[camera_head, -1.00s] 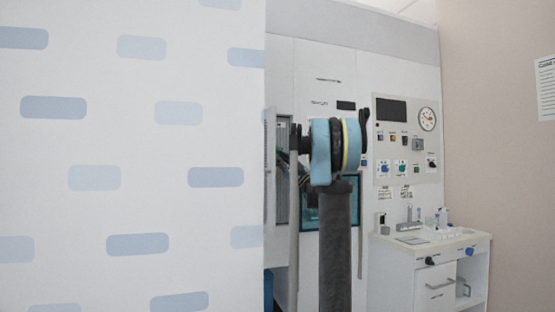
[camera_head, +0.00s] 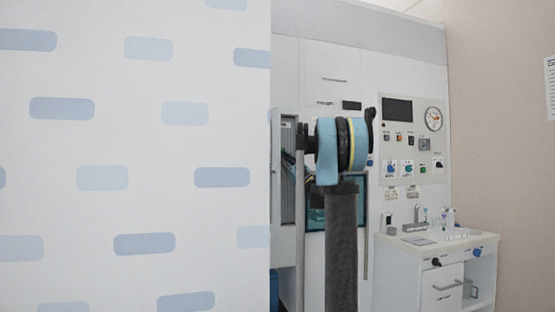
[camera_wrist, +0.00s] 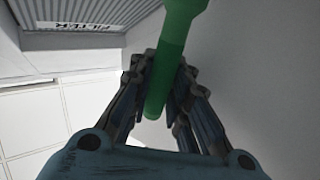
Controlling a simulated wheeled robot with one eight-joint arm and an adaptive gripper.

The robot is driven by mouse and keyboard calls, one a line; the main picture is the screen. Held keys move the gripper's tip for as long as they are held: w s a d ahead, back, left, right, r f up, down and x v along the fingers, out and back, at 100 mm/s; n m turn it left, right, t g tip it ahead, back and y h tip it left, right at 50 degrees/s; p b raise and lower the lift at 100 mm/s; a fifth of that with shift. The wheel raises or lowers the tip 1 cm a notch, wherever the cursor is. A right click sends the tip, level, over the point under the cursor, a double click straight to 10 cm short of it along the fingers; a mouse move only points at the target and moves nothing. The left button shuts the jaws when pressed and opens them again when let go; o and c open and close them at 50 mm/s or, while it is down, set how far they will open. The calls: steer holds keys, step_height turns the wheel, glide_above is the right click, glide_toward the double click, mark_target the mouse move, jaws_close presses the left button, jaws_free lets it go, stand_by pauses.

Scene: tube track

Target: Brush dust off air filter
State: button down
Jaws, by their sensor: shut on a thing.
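My gripper (camera_wrist: 160,88) is shut on a green handle (camera_wrist: 178,45), in the wrist view. The handle runs from between the fingers up past the top edge, so its far end and any bristles are out of view. The air filter (camera_wrist: 90,12) is at the top left of the wrist view, a finned grey panel in a frame with a label reading FILTER upside down. The handle is to the right of it in the picture. In the head view a grey finned panel (camera_head: 288,170) shows partly behind my arm; my gripper is hidden there.
A white wall with blue dashes (camera_head: 130,150) fills the left of the head view. A control panel (camera_head: 415,140) with a gauge is behind my arm. A white counter (camera_head: 440,240) with small items stands at the right, beside a beige wall (camera_head: 500,150).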

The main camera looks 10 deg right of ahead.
steer(key=shift+w+d, duration=0.15)
steer(key=shift+d, duration=0.65)
steer(key=shift+w+d, duration=0.15)
steer(key=shift+d, duration=0.6)
steer(key=shift+a+f, duration=0.1)
steer(key=shift+s+a+f, duration=0.1)
steer(key=shift+a+f, duration=0.35)
steer(key=shift+f, duration=0.25)
steer(key=shift+s+a+f, duration=0.1)
steer(key=shift+a+f, duration=0.3)
steer(key=shift+f, duration=0.25)
steer(key=shift+f, duration=0.1)
steer(key=shift+a+f, duration=0.45)
steer(key=shift+f, duration=0.15)
steer(key=shift+s+a+f, duration=0.1)
steer(key=shift+a+f, duration=0.3)
steer(key=shift+f, duration=0.25)
